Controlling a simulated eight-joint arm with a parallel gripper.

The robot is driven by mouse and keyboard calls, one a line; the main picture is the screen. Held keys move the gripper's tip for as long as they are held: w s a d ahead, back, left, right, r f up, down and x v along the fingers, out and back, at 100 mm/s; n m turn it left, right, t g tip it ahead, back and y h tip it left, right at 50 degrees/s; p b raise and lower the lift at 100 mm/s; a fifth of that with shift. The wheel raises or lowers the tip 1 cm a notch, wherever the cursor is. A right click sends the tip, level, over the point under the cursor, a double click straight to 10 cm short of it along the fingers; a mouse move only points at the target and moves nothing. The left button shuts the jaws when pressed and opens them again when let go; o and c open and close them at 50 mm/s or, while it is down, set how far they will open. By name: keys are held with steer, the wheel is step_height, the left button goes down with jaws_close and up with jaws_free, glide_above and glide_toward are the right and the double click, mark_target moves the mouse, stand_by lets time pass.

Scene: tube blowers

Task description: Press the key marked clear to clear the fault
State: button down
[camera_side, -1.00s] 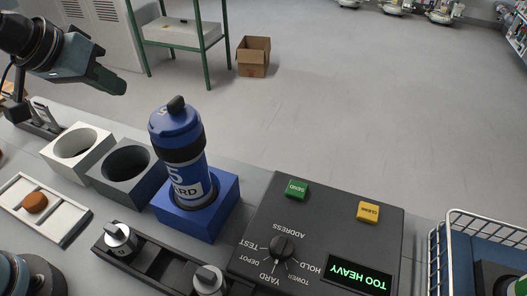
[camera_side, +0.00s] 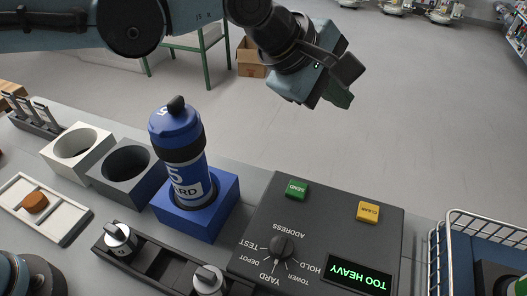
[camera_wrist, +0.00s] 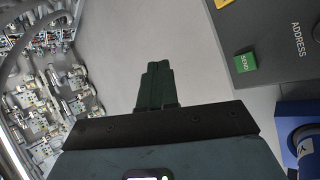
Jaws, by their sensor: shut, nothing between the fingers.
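The yellow key marked CLEAR (camera_side: 368,212) sits at the top right of the dark control panel (camera_side: 330,222). A yellow corner of it shows at the top edge of the wrist view (camera_wrist: 221,3). The panel's display (camera_side: 358,275) reads TOO HEAVY in green. The green SEND key (camera_side: 297,189) is left of the yellow key, and also shows in the wrist view (camera_wrist: 243,63). My gripper (camera_side: 345,98) is shut and empty, in the air above and beyond the panel. Its closed fingers also show in the wrist view (camera_wrist: 158,72). It touches nothing.
A blue canister (camera_side: 182,150) stands upright in a blue holder (camera_side: 215,213) left of the panel. A rotary knob (camera_side: 281,246) sits on the panel. A white wire basket (camera_side: 447,240) stands at the right. Open floor lies behind the bench.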

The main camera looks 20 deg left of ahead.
steer(key=s+d+f+n+g+h, duration=0.1)
steer(key=s+d+f+n, duration=0.2)
steer(key=d, duration=0.8)
glide_above(365, 213)
step_height(365, 213, down, 5)
steer(key=shift+f, duration=4.4)
steer(key=shift+f, duration=0.4)
